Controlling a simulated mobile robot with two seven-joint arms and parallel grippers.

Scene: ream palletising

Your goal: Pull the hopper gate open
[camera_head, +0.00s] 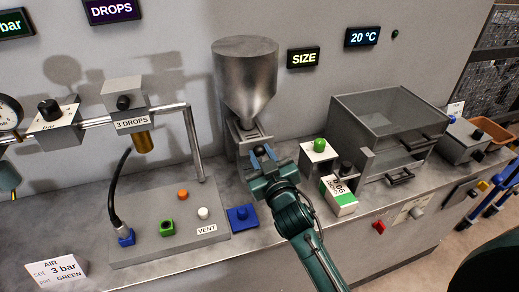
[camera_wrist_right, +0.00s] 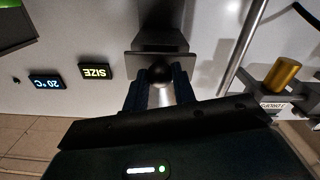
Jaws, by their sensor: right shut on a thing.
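The steel hopper (camera_head: 245,75) stands against the wall, a cone narrowing down to a grey mount. Under its outlet is the gate (camera_head: 250,136), a grey slide, with a round dark knob at its front. My right gripper (camera_head: 264,158) is at the front of the gate, shut on the knob. In the right wrist view the dark ball knob (camera_wrist_right: 160,74) sits between the two fingers of the right gripper (camera_wrist_right: 160,88), in front of a grey plate (camera_wrist_right: 145,62). How far the gate is drawn out is hard to tell. My left gripper is not in view.
Left of the arm is a grey panel (camera_head: 150,245) with coloured buttons and a pipe frame. A blue pad (camera_head: 242,217) lies close left of my arm. To the right are a green-button box (camera_head: 318,157), a white-green carton (camera_head: 338,196) and a glass-topped cabinet (camera_head: 385,115).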

